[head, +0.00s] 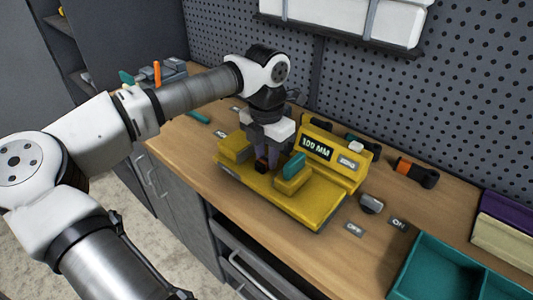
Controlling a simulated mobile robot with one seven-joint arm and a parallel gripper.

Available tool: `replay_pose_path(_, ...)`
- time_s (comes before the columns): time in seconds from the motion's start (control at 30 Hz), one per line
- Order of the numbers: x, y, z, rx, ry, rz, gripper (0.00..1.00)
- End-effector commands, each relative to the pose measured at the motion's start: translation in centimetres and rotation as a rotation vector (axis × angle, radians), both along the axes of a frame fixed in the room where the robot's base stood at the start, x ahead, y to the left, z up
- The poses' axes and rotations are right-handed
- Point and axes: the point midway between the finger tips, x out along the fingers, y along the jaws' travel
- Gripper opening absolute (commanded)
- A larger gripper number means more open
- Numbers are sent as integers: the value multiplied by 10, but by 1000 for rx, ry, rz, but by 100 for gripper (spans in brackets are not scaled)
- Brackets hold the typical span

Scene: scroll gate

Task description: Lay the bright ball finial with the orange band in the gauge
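The yellow gauge (323,212) lies on the workbench, with raised blocks on its base and an upright panel reading "100 MM". My gripper (262,163) points down over the gauge's base, between the left block (236,148) and the teal-topped block (292,183). A small dark thing with an orange patch (262,166) shows at my fingertips; it may be the banded finial, but its ball is not visible. My fingers hide most of it, and I cannot tell whether they grip it or stand open around it.
A dark piece with an orange band (416,172) lies right of the gauge. A short metallic piece (371,204) and small labels lie nearer. A teal tray (437,266) stands at the front right. The pegboard (450,90) rises behind the bench.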

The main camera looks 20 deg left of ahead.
Motion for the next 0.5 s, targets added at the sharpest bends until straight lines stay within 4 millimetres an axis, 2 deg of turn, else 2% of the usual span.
replay_pose_path(0.03, 0, 0, 0, 0, 0, 0, 30)
replay_pose_path(0.17, 0, 0, 0, 0, 0, 0, 47)
replay_pose_path(0.5, 0, 0, 2, 0, 0, 0, 48)
